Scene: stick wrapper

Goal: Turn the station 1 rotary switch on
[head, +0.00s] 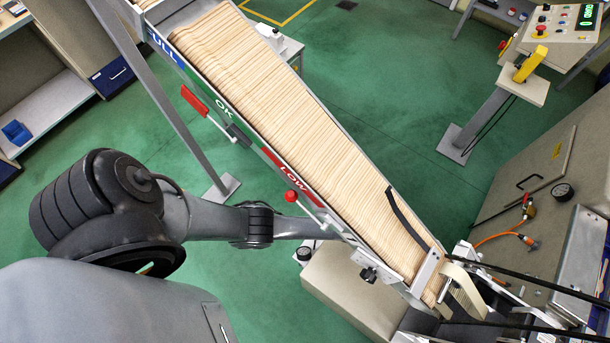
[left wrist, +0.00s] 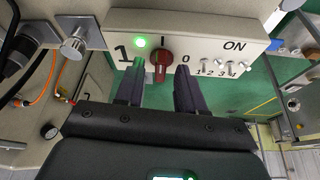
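In the left wrist view, the red rotary switch (left wrist: 160,66) is on a white panel (left wrist: 208,44) marked "1", with "I" above the switch and "0" to its right. The knob stands roughly upright, towards the "I". A green lamp (left wrist: 141,43) at its upper left is lit. My left gripper (left wrist: 159,78) is open, with one dark finger on each side of the knob; I cannot tell whether either touches it. In the head view my left arm passes behind the stick chute, which hides the gripper and the switch. My right gripper is not in view.
The sloping chute (head: 215,97), full of wooden sticks, crosses the head view above my arm. Several small toggle switches (left wrist: 221,66) sit right of the knob. A metal knob (left wrist: 73,47) and orange hose (left wrist: 36,97) are at left. Another control panel (head: 566,24) stands at upper right.

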